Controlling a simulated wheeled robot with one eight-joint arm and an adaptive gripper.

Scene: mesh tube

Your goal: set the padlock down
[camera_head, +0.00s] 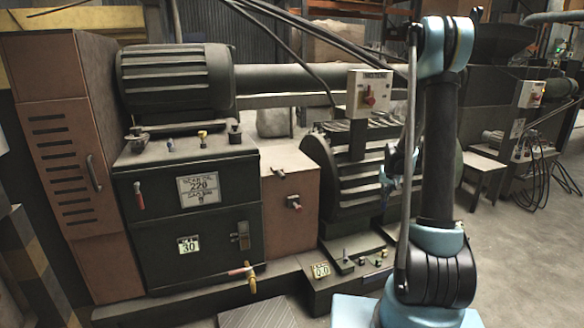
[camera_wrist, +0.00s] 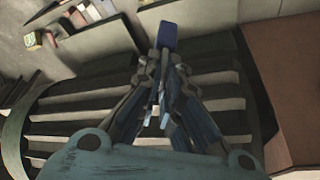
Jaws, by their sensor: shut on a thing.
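The padlock (camera_wrist: 168,37) shows in the wrist view as a small dark blue block at the tips of my gripper (camera_wrist: 162,65). The gripper's two fingers come together on it, and it hangs beyond the fingertips. Its shackle is hidden or too small to make out. In the head view my gripper (camera_head: 389,168) is partly hidden behind my arm, in front of the ribbed dark motor housing (camera_head: 345,165). The padlock is not clear there. In the wrist view the ribbed housing (camera_wrist: 85,115) lies behind the fingers.
A ledge (camera_head: 347,281) with small fittings runs low along the machine. A brown box (camera_head: 291,185) stands left of the housing, and a white switch box (camera_head: 369,95) stands above it. A dark cabinet (camera_head: 160,215) is farther left. Open floor (camera_head: 530,250) lies at the right.

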